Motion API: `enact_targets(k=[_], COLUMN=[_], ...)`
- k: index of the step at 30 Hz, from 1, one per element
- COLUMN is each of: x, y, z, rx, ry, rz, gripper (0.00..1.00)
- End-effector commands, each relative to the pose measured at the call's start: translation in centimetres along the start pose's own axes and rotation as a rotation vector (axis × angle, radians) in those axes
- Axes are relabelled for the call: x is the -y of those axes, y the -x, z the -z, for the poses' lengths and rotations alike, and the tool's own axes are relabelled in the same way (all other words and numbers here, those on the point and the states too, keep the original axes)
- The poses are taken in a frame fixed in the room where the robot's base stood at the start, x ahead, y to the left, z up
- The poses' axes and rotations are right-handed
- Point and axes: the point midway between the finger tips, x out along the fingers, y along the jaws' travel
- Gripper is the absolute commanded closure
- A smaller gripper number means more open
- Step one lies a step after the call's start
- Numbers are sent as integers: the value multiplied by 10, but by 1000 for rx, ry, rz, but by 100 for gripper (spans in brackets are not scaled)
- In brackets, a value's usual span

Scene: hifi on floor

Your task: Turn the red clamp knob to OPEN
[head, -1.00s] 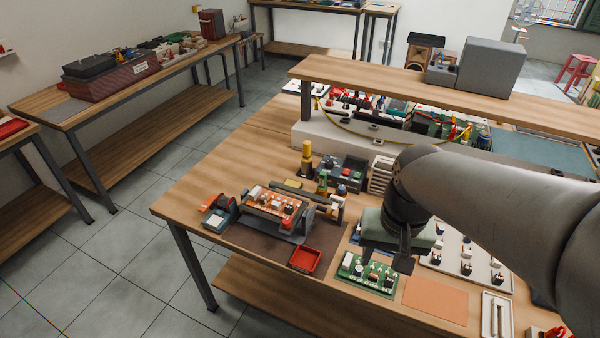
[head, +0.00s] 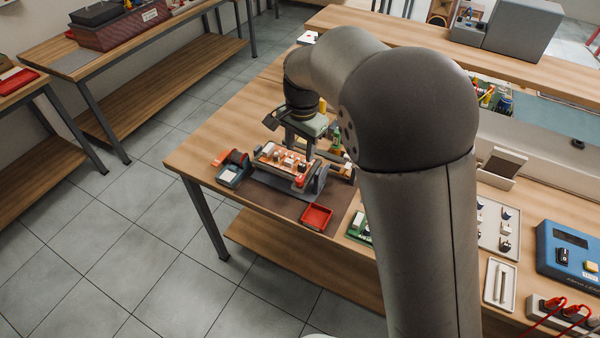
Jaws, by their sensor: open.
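A board holder (head: 262,178) stands on a dark mat with an orange board (head: 270,154) carrying several white parts. I cannot tell which is the clamp knob, and no OPEN mark is readable. My gripper (head: 290,133) is open above the back of the holder, apart from the left red part. My arm hides much of the bench to the right.
A red tray (head: 317,216) lies just in front of the holder. A green circuit board (head: 359,226) is partly hidden by my arm. A raised shelf (head: 400,45) runs along the back.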

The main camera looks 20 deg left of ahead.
Motion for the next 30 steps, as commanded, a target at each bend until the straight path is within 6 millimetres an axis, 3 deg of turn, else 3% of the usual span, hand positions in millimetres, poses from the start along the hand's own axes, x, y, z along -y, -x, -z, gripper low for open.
enact_targets(k=[9, 15, 21, 29, 30], x=[-1, 0, 0, 0, 0], y=[-68, -98, -111, -112, -112], z=[0, 1, 1, 0, 0], rx=[2, 0, -1, -1, -1], ry=[0, -1, 1, 1, 1], rz=[-4, -1, 1, 1, 1], gripper=[56, 56, 56, 56, 67])
